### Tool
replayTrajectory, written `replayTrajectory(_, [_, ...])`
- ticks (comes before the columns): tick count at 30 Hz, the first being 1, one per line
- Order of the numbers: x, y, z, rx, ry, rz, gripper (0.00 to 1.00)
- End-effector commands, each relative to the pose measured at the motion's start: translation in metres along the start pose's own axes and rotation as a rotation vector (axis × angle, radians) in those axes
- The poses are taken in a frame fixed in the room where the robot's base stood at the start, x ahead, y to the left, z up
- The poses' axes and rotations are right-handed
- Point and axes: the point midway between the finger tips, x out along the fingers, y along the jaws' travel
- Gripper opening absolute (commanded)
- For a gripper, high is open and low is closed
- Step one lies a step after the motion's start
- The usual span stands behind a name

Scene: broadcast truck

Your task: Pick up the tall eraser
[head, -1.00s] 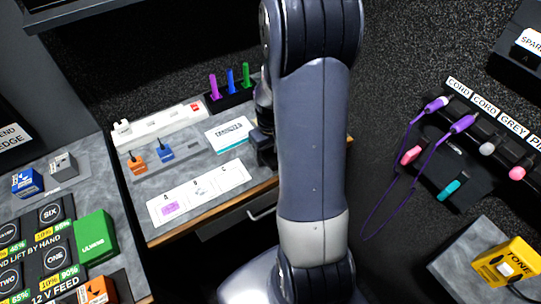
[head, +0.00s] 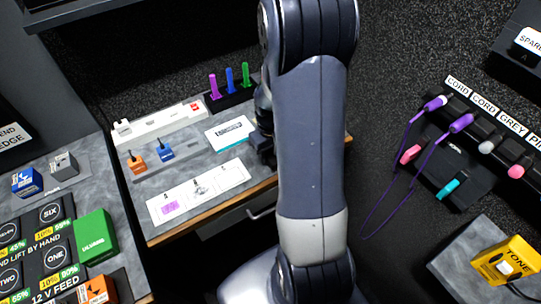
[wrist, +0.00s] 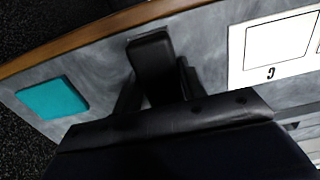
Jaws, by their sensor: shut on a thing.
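In the wrist view, a dark upright block with a flat top (wrist: 150,52), seemingly the tall eraser, stands between my dark fingers. My gripper (wrist: 155,90) is shut on it, above the grey desk top near its wooden edge. In the head view, my gripper (head: 264,150) is at the right part of the desk, partly hidden by my arm. The block cannot be made out there. A flat teal block (wrist: 52,97) lies on the desk to the left in the wrist view, apart from my gripper.
A white strip with lettered squares (head: 237,171) lies left of my gripper, with a white-and-teal box (head: 228,134) behind it. Purple, blue and green upright pieces (head: 230,81) stand at the desk's back. Orange and blue plugs (head: 166,152) stand further left.

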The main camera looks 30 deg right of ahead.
Motion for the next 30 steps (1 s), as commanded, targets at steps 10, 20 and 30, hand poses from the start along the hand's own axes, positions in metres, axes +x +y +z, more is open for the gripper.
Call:
replayTrajectory(10, [-0.016, 0.000, -0.001, 0.000, 0.004, 0.001, 0.16])
replayTrajectory(20, [-0.077, 0.000, -0.001, 0.000, 0.006, 0.002, 0.16])
replayTrajectory(30, [-0.101, 0.000, 0.000, 0.000, 0.000, 0.000, 0.16])
